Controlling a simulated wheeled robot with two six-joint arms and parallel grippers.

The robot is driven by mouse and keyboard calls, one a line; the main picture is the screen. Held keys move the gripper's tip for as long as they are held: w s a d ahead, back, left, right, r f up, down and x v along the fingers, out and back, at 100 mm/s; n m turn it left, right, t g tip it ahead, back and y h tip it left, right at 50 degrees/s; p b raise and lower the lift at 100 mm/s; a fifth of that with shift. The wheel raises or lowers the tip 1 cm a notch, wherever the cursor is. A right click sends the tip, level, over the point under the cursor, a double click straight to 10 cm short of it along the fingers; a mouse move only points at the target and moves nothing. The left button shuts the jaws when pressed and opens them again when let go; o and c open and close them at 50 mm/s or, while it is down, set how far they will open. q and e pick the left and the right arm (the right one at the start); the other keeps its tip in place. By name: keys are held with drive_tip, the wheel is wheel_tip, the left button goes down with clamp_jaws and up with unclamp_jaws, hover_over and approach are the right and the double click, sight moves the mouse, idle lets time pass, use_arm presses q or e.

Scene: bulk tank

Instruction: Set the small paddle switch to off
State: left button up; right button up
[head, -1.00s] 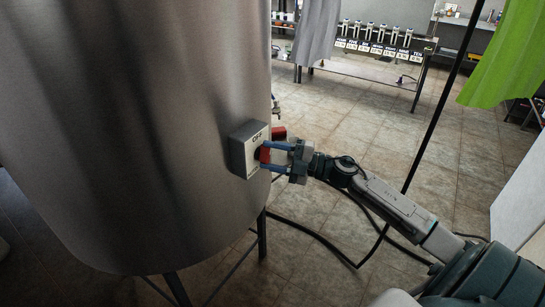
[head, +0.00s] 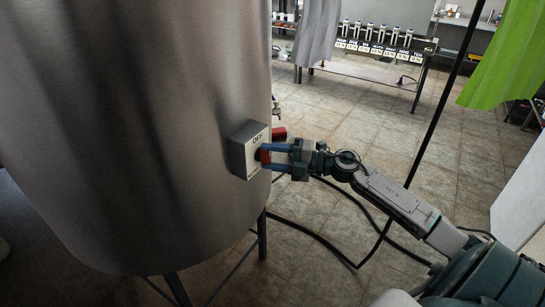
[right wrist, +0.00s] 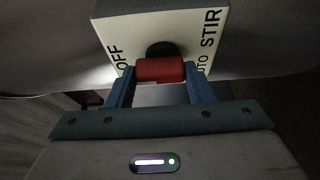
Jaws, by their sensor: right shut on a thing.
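The small paddle switch is a red paddle (head: 265,155) on a round dark knob, on the face of a grey box (head: 240,154) fixed to the tank's side. In the right wrist view the red paddle (right wrist: 160,70) lies between the fingertips, below the dark knob (right wrist: 161,49). The box's pale face (right wrist: 165,27) reads OFF at left, and STIR and AUTO at right. I cannot tell which setting the paddle marks. My right gripper (head: 270,156) is shut on the paddle, one blue finger on each side. My left gripper is not in view.
The big steel tank (head: 130,120) fills the left, on dark legs. A second red thing (head: 279,133) shows just behind the box. A dark cable (head: 318,237) runs over the tiled floor. A green cloth (head: 510,60) hangs at upper right, near a dark pole.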

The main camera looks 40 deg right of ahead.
drive_tip(key=o, duration=1)
drive_tip(key=shift+b+v, duration=0.6)
drive_tip(key=shift+v, duration=0.75)
drive_tip(key=shift+s+d, duration=0.2)
drive_tip(key=shift+s, duration=0.15)
drive_tip(key=p, duration=0.5)
approach(270, 157)
drive_tip(key=s, duration=0.1)
drive_tip(key=shift+d, duration=0.45)
